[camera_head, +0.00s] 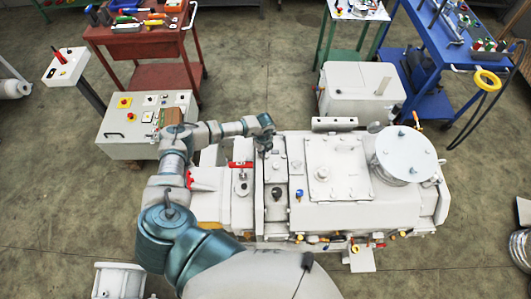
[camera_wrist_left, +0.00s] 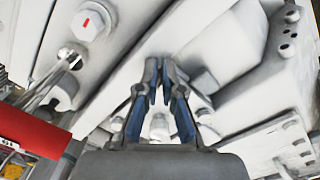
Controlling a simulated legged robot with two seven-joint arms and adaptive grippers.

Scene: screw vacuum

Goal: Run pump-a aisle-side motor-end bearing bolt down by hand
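The grey-white pump (camera_head: 335,205) fills the middle of the head view, with several bolts on its top plates. My left gripper (camera_head: 267,143) is over the top-left edge of the pump body, by a narrow end block. In the left wrist view my gripper (camera_wrist_left: 160,75) has its two fingertips close together, with a narrow gap seeming to show between them. A pale bolt head (camera_wrist_left: 160,127) shows between the finger links; I cannot tell whether they touch it. A large bolt head with a red mark (camera_wrist_left: 88,24) is at the upper left. My right gripper is not seen.
A red handle (camera_head: 240,164) lies by the left end of the pump. A control box (camera_head: 148,120) stands to the left, a red tool cart (camera_head: 145,45) behind it. A grey tank (camera_head: 360,88) and a blue cart (camera_head: 440,50) are at the back right. The floor at right is partly clear.

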